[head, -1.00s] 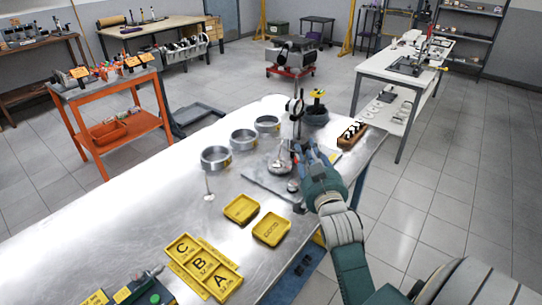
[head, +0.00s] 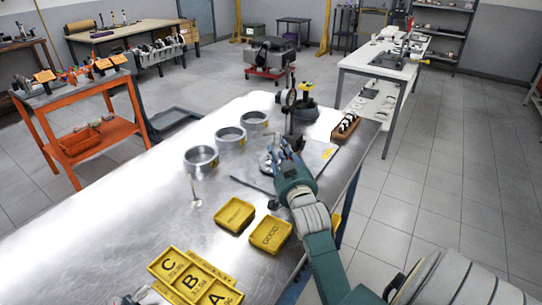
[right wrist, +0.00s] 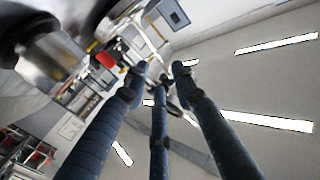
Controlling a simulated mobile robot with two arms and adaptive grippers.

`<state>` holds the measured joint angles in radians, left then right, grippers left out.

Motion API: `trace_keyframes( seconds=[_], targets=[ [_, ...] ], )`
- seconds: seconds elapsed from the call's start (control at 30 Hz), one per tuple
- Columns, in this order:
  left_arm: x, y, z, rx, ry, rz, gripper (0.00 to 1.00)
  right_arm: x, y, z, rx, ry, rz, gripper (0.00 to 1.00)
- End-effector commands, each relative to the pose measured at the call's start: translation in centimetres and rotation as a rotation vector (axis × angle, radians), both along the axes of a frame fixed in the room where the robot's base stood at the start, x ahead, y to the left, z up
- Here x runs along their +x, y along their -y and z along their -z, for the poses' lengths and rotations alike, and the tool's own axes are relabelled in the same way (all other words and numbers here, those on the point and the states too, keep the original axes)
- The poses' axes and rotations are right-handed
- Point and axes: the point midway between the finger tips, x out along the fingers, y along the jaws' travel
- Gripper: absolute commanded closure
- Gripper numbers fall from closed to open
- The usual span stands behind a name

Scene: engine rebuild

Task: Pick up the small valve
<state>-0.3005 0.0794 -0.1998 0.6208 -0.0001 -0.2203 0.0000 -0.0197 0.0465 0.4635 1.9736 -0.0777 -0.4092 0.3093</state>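A small valve-like piece (head: 195,198), a thin pale stem with a flat disc, stands on the steel table left of the yellow bins in the head view. I cannot tell whether it is the small valve. My right gripper (head: 281,150) is over the grey plate (head: 258,181), by the dial stand, well to the right and beyond that piece. In the right wrist view its blue fingers (right wrist: 158,80) are spread, with nothing visible between them. A shiny round part beside the gripper is partly hidden by it.
Three metal rings (head: 201,160) stand left of the plate. The dial stand (head: 290,105), a dark pot (head: 306,111) and a wooden rack (head: 345,127) are behind. Reject (head: 235,214) and good (head: 270,233) bins and an A-B-C tray (head: 195,280) lie in front.

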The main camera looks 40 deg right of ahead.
Motion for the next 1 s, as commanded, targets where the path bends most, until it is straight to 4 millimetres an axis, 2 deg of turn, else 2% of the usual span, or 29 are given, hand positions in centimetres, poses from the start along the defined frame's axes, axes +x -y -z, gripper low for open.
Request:
trace_keyframes(
  seconds=[0.17, 0.5, 0.77, 0.87, 0.9, 1.0],
  targets=[
    [0.2, 0.1, -0.3, -0.001, 0.003, 0.001, 0.60, 1.2, 0.6, -0.2, -0.001, 0.002, -0.001, 0.74],
    [0.1, 0.1, -0.9, 0.000, 0.003, 0.002, 0.60, 5.1, 2.8, -0.1, -0.001, 0.000, -0.001, 0.74],
    [0.1, 0.0, -0.8, 0.000, 0.001, 0.001, 0.60, 5.4, 2.9, 0.0, -0.001, 0.001, -0.001, 0.74],
    [0.0, 0.0, -0.8, 0.000, 0.000, 0.001, 0.60, 5.4, 2.9, 0.0, -0.001, 0.001, -0.001, 0.90],
    [0.0, 0.0, -0.8, 0.000, -0.001, 0.001, 0.60, 5.4, 2.9, 0.0, -0.001, 0.001, -0.001, 0.98],
    [0.0, 0.0, -0.8, 0.000, -0.001, 0.001, 0.60, 5.4, 2.9, 0.0, 0.000, 0.000, -0.001, 1.00]
  ],
)
